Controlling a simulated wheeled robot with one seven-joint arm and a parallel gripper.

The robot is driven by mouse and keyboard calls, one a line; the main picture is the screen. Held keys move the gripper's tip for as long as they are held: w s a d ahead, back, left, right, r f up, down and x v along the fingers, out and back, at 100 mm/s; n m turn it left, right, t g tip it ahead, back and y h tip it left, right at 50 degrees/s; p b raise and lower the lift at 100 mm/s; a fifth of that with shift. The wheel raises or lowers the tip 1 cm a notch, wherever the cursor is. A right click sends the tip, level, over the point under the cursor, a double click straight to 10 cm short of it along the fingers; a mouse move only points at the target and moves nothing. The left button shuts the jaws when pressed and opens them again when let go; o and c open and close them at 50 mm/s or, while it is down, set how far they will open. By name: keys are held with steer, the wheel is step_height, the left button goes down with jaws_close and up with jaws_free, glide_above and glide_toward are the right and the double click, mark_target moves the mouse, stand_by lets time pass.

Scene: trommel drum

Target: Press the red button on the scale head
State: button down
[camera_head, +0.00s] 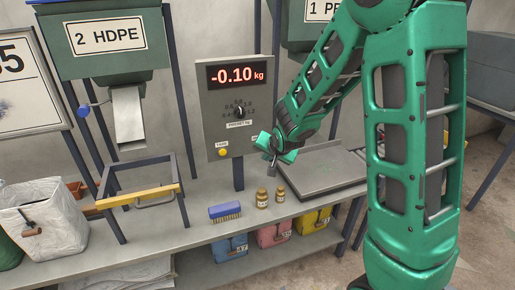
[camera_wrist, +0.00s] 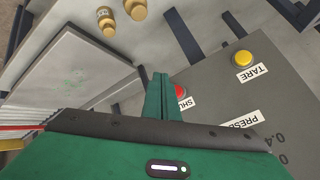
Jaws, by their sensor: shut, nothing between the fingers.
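The grey scale head (camera_head: 226,130) stands upright at the back of the bench, its display reading -0.10 kg. In the wrist view, the red button (camera_wrist: 180,91) shows on the panel (camera_wrist: 215,78) just right of my fingers, partly covered, above a label beginning "SHU". In the head view my gripper (camera_head: 262,140) hides the button, at the panel's lower right. My gripper is shut and empty; its fingers also show in the wrist view (camera_wrist: 159,80). I cannot tell whether the fingertips touch the panel.
A yellow TARE button (camera_head: 223,152) is on the panel's lower left. A dark dial (camera_head: 239,112) is above. A flat grey weighing plate (camera_head: 318,172) lies right of the head.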

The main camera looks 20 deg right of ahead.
steer(key=shift+w, duration=2.1)
steer(key=shift+w, duration=0.75)
stand_by(1.4)
steer(key=shift+s+r, duration=0.1)
steer(key=shift+s, duration=0.75)
steer(key=shift+s, duration=2.5)
